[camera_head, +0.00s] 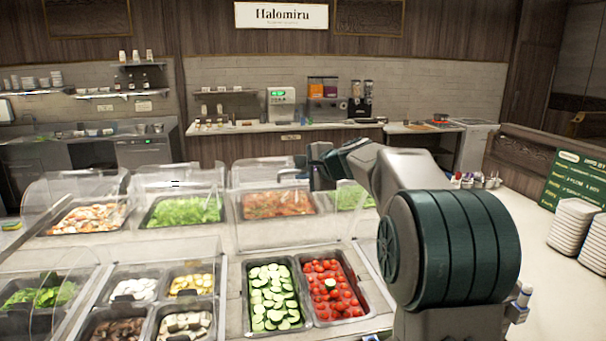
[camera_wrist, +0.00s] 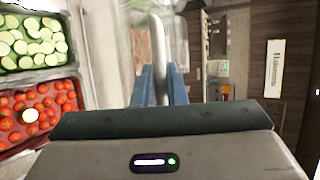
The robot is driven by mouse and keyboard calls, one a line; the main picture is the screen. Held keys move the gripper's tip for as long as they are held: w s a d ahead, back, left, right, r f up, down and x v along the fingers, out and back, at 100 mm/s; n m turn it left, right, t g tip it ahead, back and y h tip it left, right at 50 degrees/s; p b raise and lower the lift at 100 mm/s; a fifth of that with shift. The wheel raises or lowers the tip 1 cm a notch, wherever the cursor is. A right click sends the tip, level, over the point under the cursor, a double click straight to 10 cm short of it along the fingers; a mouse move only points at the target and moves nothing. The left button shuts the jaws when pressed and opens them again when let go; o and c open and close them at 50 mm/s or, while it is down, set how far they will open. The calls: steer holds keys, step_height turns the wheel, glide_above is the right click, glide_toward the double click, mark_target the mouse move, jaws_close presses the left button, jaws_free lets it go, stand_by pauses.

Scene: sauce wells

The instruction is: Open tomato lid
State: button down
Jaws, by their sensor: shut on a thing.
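The tomatoes fill a black tray (camera_head: 353,312) at the front right of the counter, beside the sliced cucumber. The tray (camera_wrist: 47,142) also shows at left in the wrist view, uncovered from above. A clear lid (camera_head: 300,232) stands raised, roughly upright, behind the tomato and cucumber trays. My gripper (camera_head: 308,172) is at the lid's upper edge, well above the trays. In the wrist view its blue fingers (camera_wrist: 161,75) are shut on a metal handle (camera_wrist: 160,35). The handle seems to belong to this raised lid; glare and the clear material blur its edges.
The cucumber tray (camera_head: 274,329) is left of the tomatoes. Other clear covers (camera_head: 180,179) stand over back trays of salad and cooked food. Mushroom and egg trays lie front left. Stacked white plates (camera_head: 570,225) and a green menu board (camera_head: 578,182) are at right.

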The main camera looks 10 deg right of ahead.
steer(key=shift+w+d+r, duration=0.1)
steer(key=shift+w+r, duration=0.1)
steer(key=shift+w, duration=0.25)
steer(key=c, duration=1.8)
jaws_free()
steer(key=shift+o, duration=0.2)
steer(key=b+v, duration=0.4)
steer(key=v, duration=0.9)
steer(key=shift+s+r, duration=0.2)
steer(key=shift+r, duration=0.1)
steer(key=shift+d, duration=0.1)
